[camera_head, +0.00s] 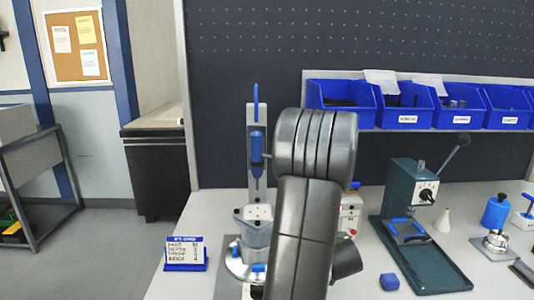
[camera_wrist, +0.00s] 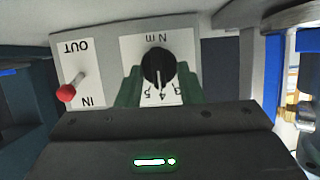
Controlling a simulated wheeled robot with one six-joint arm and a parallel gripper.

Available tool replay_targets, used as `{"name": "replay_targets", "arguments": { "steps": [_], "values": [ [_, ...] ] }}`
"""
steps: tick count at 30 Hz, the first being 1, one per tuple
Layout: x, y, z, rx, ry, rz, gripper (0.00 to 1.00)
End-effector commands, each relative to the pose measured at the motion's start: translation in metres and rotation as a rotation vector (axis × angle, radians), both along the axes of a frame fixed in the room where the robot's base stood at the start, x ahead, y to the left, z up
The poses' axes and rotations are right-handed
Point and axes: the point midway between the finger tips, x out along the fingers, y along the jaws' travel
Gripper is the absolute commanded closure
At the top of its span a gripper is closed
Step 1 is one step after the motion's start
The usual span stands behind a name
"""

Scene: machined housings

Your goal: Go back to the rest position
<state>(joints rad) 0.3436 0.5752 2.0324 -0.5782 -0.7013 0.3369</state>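My gripper (camera_wrist: 160,90) shows in the wrist view as two green fingers rising from a dark body. The fingers stand apart, one on each side of a black knob (camera_wrist: 157,67), with visible gaps and nothing held. The knob sits on a white plate marked "N m" with numbers, seen upside down. In the head view my gripper is hidden behind my dark grey arm, so its height and exact distance from the knob cannot be told.
A red-tipped lever (camera_wrist: 67,92) marked IN and OUT is left of the knob. A press stand (camera_head: 257,150) with a grey housing (camera_head: 257,232) stands left of my arm. A green press (camera_head: 415,225) is at right. Blue bins (camera_head: 407,118) line the back shelf. A sign (camera_head: 185,254) is front left.

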Motion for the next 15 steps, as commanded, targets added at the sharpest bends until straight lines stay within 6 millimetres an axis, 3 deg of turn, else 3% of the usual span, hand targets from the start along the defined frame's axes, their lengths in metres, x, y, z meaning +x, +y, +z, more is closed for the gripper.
{"name": "replay_targets", "arguments": {
  "steps": [1, 15],
  "values": [
    [-0.0018, -0.0026, 0.0069, 0.027, 0.005, -0.005, 0.66],
    [-0.0019, -0.0066, 0.0059, 0.293, 0.014, -0.004, 0.66]
  ]
}}
